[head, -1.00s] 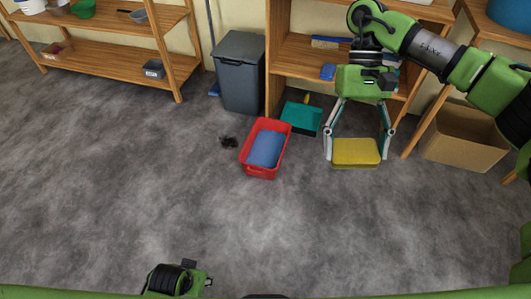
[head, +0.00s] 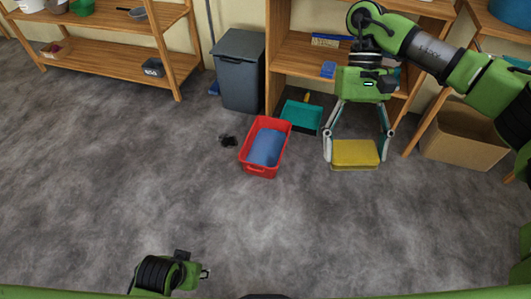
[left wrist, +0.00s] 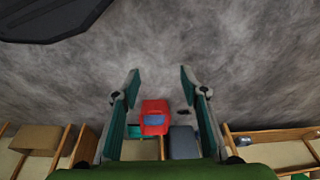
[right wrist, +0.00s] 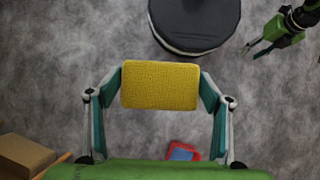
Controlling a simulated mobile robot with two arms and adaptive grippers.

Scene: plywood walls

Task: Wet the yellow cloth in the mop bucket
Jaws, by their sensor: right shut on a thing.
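The yellow cloth (head: 355,152) looks like a thick rectangular pad. My right gripper (head: 356,143) is shut on it and holds it up to the right of the bucket; the cloth also fills the space between the fingertips in the right wrist view (right wrist: 160,85). The mop bucket (head: 246,157) is a red rectangular tub on the floor with blue water (head: 265,148) inside. It shows small in the left wrist view (left wrist: 155,107).
A grey bin (head: 240,80) and a teal dustpan (head: 302,115) stand behind the bucket. A small dark clump (head: 228,140) lies left of it. Wooden shelves (head: 120,65) line the wall, and a cardboard box (head: 463,135) is at right. The floor in front is clear.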

